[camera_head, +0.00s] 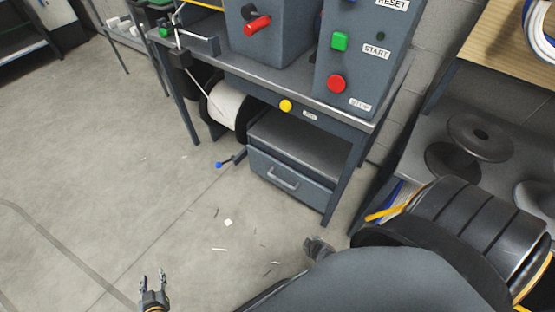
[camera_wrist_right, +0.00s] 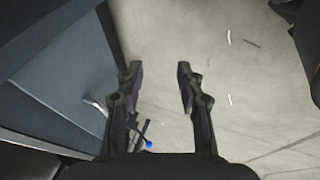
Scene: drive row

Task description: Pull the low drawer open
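The low drawer (camera_head: 300,192) is a blue-grey front under the workbench, with a pale bar handle (camera_head: 280,179). It looks shut. In the right wrist view the drawer unit (camera_wrist_right: 60,75) fills the left side, and the handle (camera_wrist_right: 95,104) shows just left of the left finger, partly hidden by it. My right gripper (camera_wrist_right: 158,68) is open and empty, with bare floor between its fingers. In the head view it is a small dark shape beyond my arm, on the near side of the drawer. My left gripper (camera_head: 152,273) is open and empty over the floor at bottom left.
The workbench (camera_head: 355,118) stands over the drawer, its front leg (camera_head: 344,180) right of it. A white spool (camera_head: 228,104) and a blue-tipped lever (camera_head: 220,164) are left of the drawer. A shelf with dark discs (camera_head: 480,132) is at right. The floor in front is open, with scraps.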

